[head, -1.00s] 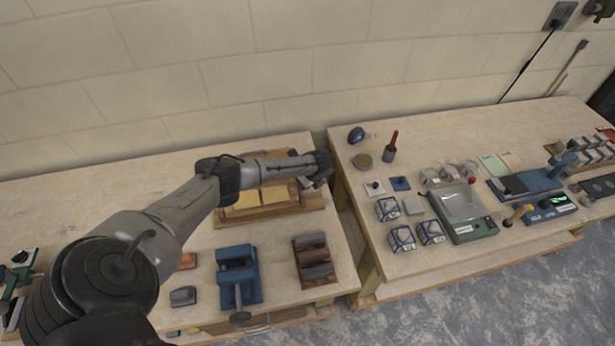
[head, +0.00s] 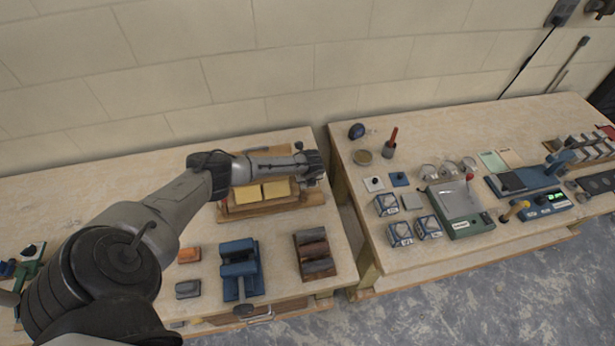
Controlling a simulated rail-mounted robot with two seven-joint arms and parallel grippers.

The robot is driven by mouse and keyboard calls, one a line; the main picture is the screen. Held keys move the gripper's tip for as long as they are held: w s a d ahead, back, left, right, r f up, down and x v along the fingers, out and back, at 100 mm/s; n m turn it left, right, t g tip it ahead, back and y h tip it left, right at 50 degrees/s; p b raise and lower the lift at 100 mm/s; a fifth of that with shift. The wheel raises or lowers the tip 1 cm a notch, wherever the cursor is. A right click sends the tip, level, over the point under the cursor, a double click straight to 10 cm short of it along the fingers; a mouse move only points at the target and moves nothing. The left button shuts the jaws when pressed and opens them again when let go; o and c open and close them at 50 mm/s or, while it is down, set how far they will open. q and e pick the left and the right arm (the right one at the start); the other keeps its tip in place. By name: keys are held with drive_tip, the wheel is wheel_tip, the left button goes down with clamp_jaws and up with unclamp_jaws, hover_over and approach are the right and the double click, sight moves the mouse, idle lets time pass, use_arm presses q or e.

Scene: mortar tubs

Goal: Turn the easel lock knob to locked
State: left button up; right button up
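A wooden easel-like stand (head: 235,211) with yellow panels sits at the back of the left bench. My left arm passes over its top, hiding part of it. My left gripper (head: 314,176) is at the stand's right end, pointing down toward it. A small dark round part (head: 298,146) shows just behind the gripper; I cannot tell whether it is the lock knob. The knob's setting cannot be made out. The fingers are too small and dark to tell whether they are open or touching anything. My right gripper is not in view.
A blue vise-like tool (head: 239,270) and a rack of dark rolls (head: 314,254) stand in front on the left bench. A gap separates it from the right bench (head: 440,130), which holds tins, cube moulds and a green scale (head: 465,208). The wall is close behind.

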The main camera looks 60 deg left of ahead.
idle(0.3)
use_arm(q)
drive_tip(key=o, duration=0.7)
drive_tip(key=shift+o, duration=1.1)
drive_tip(key=shift+w, duration=0.1)
